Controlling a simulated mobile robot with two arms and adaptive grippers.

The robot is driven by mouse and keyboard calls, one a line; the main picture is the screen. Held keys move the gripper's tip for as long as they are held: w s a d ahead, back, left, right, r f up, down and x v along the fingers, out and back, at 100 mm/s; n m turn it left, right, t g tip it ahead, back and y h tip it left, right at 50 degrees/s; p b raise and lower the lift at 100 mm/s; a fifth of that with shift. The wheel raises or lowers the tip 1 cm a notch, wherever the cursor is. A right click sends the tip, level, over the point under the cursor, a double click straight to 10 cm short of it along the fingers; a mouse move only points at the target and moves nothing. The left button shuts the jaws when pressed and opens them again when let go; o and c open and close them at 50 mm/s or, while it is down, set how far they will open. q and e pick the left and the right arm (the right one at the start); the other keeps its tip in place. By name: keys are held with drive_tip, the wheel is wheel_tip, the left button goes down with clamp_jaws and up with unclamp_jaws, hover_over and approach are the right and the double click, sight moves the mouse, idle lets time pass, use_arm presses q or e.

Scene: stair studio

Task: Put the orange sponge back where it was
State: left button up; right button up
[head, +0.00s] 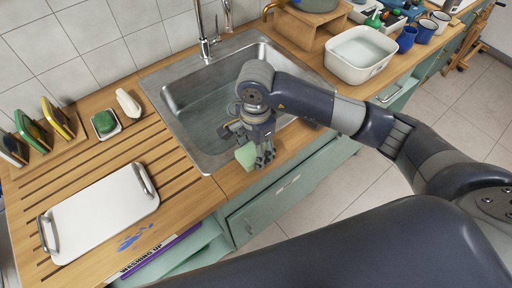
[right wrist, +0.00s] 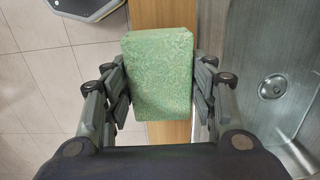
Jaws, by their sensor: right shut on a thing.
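My right gripper (head: 262,158) is shut on a light green sponge (head: 246,155) and holds it above the counter's front edge, beside the sink. In the right wrist view the green sponge (right wrist: 158,75) sits between both fingers of the right gripper (right wrist: 160,85). I see no clearly orange sponge. At the far left a wooden rack (head: 42,148) holds several upright sponges or pads, one yellow and dark (head: 56,118), one green and yellow (head: 30,130). My left gripper is out of view.
The steel sink (head: 180,100) lies behind the gripper. A white board (head: 100,212), a dish with a green pad (head: 106,123) and a white bottle (head: 128,103) are on the slatted left counter.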

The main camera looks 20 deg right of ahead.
drive_tip(key=shift+w+d, duration=0.15)
drive_tip(key=shift+w, duration=0.15)
drive_tip(key=f, duration=0.1)
drive_tip(key=p, duration=0.1)
drive_tip(key=f+p, duration=0.1)
drive_tip(key=shift+w+d+f, duration=0.2)
drive_tip(key=shift+w+f, duration=0.05)
drive_tip(key=shift+f, duration=0.75)
drive_tip(key=o, duration=0.9)
